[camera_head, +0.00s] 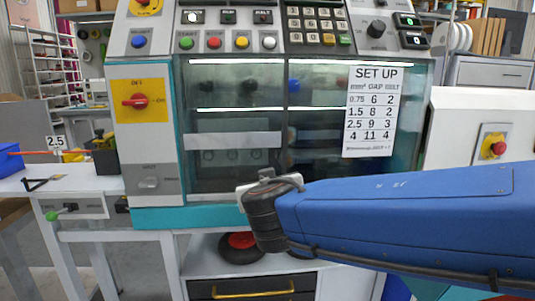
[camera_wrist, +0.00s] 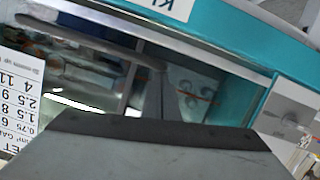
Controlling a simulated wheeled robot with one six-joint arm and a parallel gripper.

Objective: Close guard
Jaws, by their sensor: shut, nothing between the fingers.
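The guard (camera_head: 232,170) is a clear, reflective panel across the front of the grey and teal machine. Machine parts show dimly behind it. A dark vertical strip divides the window, and I cannot tell how far the guard is shut. My gripper (camera_head: 270,184) is at the lower middle of the window, partly hidden by my dark wrist. In the wrist view my gripper (camera_wrist: 161,84) is shut and empty in front of the window. A grey bar (camera_wrist: 90,38) runs close by its tip there; I cannot tell whether they touch.
A SET UP sheet (camera_head: 372,112) is on the right of the window. A red and yellow switch (camera_head: 138,101) is at the left of the machine, with buttons above. A bench (camera_head: 75,190) stands left and a white cabinet (camera_head: 470,150) right. A drawer (camera_head: 250,288) is below.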

